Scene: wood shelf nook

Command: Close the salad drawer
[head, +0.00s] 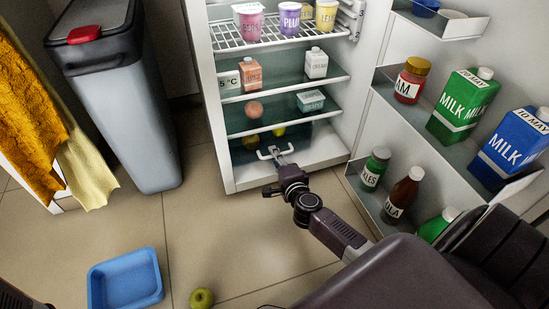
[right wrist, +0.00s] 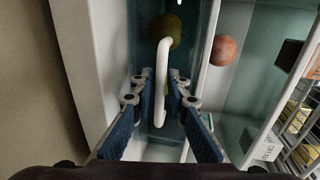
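The salad drawer (head: 297,140) is a see-through bluish bin at the bottom of the open fridge, with a white bar handle (head: 263,154). How far it is pulled out is hard to tell. My right gripper (head: 277,162) is at the handle. In the right wrist view the handle (right wrist: 162,60) runs between its two blue-padded fingers (right wrist: 161,82), with small gaps on both sides, so the gripper looks open around it. A greenish-yellow fruit (right wrist: 168,28) shows beside the handle. My left gripper is not in view.
The fridge door, at the right, stands open with milk cartons (head: 465,105) and bottles (head: 405,193). Shelves above the drawer hold food cups and cartons. A blue tub (head: 125,283) and a green apple (head: 201,298) are on the floor. A grey bin (head: 118,115) stands left.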

